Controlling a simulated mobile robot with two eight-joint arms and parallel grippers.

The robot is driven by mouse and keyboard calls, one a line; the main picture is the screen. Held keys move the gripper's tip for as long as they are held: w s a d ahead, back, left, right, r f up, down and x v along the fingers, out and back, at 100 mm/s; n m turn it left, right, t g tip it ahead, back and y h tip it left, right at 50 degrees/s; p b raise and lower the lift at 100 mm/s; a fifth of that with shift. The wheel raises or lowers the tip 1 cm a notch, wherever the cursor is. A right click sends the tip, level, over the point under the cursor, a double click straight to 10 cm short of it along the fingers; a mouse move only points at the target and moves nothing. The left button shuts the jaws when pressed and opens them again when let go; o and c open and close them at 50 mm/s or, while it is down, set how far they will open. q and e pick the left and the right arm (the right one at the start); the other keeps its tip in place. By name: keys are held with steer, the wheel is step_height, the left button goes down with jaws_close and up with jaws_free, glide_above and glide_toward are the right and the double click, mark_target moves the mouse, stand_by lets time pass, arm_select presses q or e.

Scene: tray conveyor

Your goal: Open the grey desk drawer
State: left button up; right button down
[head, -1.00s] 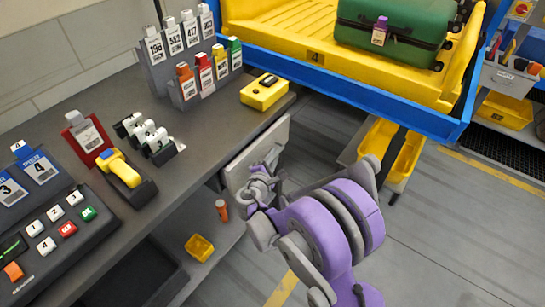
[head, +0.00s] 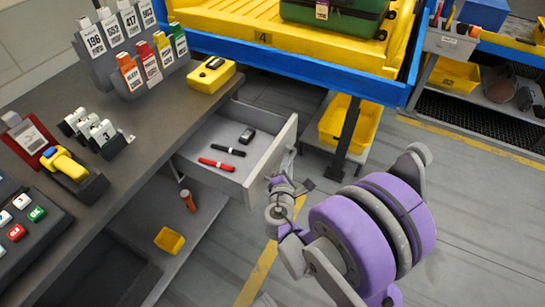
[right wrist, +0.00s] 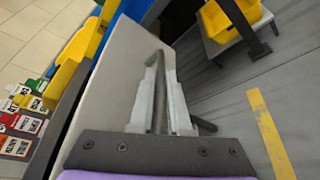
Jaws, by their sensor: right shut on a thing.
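The grey desk drawer (head: 210,174) stands pulled out from under the dark desk top in the head view. Inside it lie a red pen (head: 217,164), a black pen (head: 228,149) and a small dark object (head: 247,135). My right gripper (head: 283,181) is at the outer face of the drawer front. In the right wrist view its fingers (right wrist: 160,98) are shut on the bar handle (right wrist: 155,85) of the drawer front (right wrist: 108,85). My left gripper is not in view.
A blue-edged conveyor (head: 300,70) with a yellow tray is behind. An open shelf (head: 205,215) lies below the drawer.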

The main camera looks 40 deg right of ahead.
steer(key=shift+s+d, duration=0.35)
steer(key=shift+s, duration=0.55)
steer(key=c, duration=0.9)
jaws_free()
steer(key=p+v, duration=0.1)
steer(key=v, duration=0.9)
steer(key=shift+s+a+r, duration=0.1)
steer(key=shift+s+a, duration=0.15)
steer(key=shift+s, duration=0.05)
